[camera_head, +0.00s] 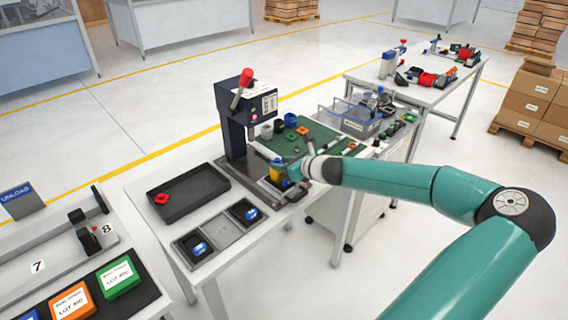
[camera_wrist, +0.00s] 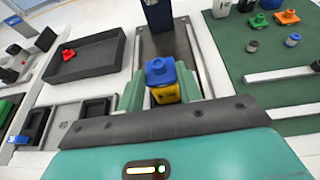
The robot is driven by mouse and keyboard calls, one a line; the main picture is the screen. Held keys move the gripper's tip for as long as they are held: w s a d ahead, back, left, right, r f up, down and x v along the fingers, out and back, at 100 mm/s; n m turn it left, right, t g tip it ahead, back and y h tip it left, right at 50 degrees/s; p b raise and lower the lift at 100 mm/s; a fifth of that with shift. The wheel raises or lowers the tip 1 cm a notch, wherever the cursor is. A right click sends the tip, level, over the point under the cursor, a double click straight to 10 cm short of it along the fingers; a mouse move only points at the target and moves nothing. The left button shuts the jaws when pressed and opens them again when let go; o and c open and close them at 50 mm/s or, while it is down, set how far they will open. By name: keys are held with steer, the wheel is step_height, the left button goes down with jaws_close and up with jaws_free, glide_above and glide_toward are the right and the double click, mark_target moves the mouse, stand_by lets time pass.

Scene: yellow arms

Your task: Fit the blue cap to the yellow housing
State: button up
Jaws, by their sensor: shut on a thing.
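The blue cap (camera_wrist: 159,73) is between the two green fingers of my gripper (camera_wrist: 161,82) in the wrist view, its round knob upward. My gripper is shut on it. The yellow housing (camera_wrist: 166,95) shows directly below the cap, with a dark-marked face toward the camera. I cannot tell whether the cap is seated on the housing.
A black tray (camera_head: 190,203) with a red part (camera_head: 161,198) lies left of the press. Nearer are small trays with blue parts (camera_head: 200,249). A green mat (camera_head: 318,133) with several parts and a grey bin (camera_head: 362,124) lie right of the press, which has a red-knobbed lever (camera_head: 245,77).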

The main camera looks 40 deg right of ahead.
steer(key=shift+f, duration=0.25)
steer(key=o, duration=1)
steer(key=shift+o, duration=0.2)
steer(key=shift+s, duration=0.1)
steer(key=a+v, duration=0.1)
steer(key=v, duration=1.2)
steer(key=shift+s+d, duration=0.3)
steer(key=shift+d, duration=0.15)
steer(key=shift+s+r, duration=0.1)
steer(key=shift+r, duration=0.05)
